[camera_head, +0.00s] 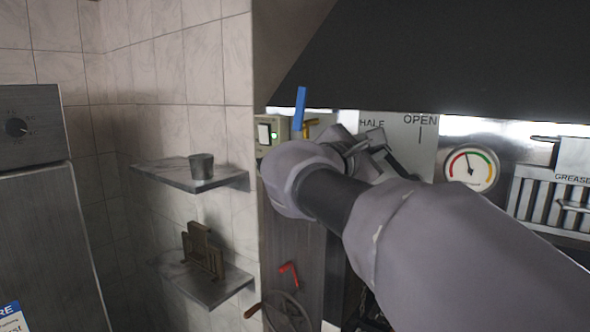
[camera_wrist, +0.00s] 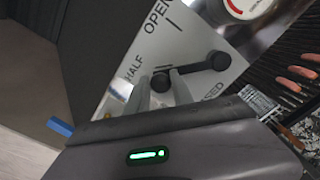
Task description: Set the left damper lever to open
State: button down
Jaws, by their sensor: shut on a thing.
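The damper plate (camera_head: 425,148) is pale and carries the words HALF and OPEN in the head view. In the wrist view the plate (camera_wrist: 193,25) also shows a partly covered label ending in "SED". The lever (camera_wrist: 192,70) is a dark bar with a round black end at right. Its left end, near the HALF label, lies at my gripper (camera_wrist: 160,88). My gripper is shut on the lever, with its grey fingers on either side of that end. In the head view my gripper (camera_head: 372,145) and arm hide most of the lever.
A blue handle (camera_head: 299,108) sticks up left of the plate, near a switch box (camera_head: 268,132). A round gauge (camera_head: 470,169) and grease filter (camera_head: 548,200) lie to the right. A dark hood (camera_head: 430,60) hangs above. Shelves (camera_head: 190,177) stand at left.

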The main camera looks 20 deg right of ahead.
jog(key=shift+s+d+r+m+b, duration=0.55)
jog(key=shift+s+d+m+b, duration=0.4)
jog(key=shift+m+b, duration=0.5)
jog(key=shift+s+d+r+m+b, duration=0.6)
jog(key=shift+s+m+b, duration=0.5)
jog(key=shift+m, duration=0.65)
jog(key=shift+s+d+r+m+b, duration=0.45)
jog(key=shift+s+d+m+b, duration=0.55)
jog(key=shift+m+b, duration=0.45)
jog(key=shift+a+m, duration=0.1)
jog(key=shift+m, duration=0.15)
jog(key=c, duration=1.1)
grip_release()
jog(key=shift+s, duration=0.1)
jog(key=shift+c, duration=0.2)
